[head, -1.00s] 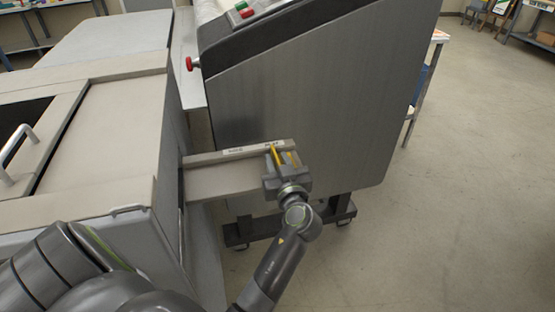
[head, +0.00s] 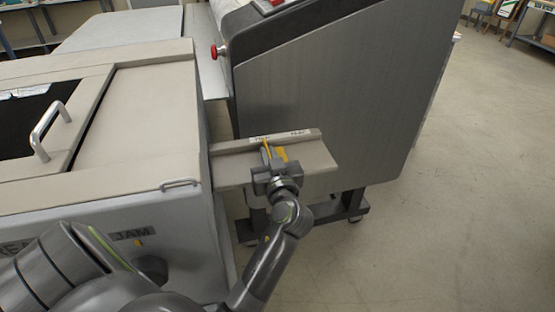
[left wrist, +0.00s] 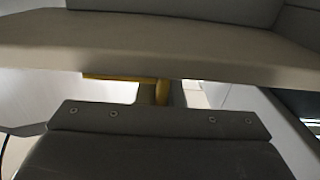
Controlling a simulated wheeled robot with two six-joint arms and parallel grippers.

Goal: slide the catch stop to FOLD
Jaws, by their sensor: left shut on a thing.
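The yellow catch stop (head: 281,154) sits on the beige shelf (head: 318,158) that juts right from the machine. It is close to the left one of two small labels (head: 260,138) on the shelf's back rail; the print is too small to read surely. My left gripper (head: 270,163) is shut on the catch stop at the shelf's front side. In the left wrist view a yellow post (left wrist: 162,92) and a yellow bar (left wrist: 110,76) show below the shelf edge (left wrist: 160,48). The jaws partly hide the stop. My right gripper is not in view.
The beige machine (head: 150,110) with a metal handle (head: 48,130) stands at left. A large grey cabinet (head: 330,90) stands right behind the shelf, with a red knob (head: 218,51) beside it. The floor (head: 460,200) at right is clear.

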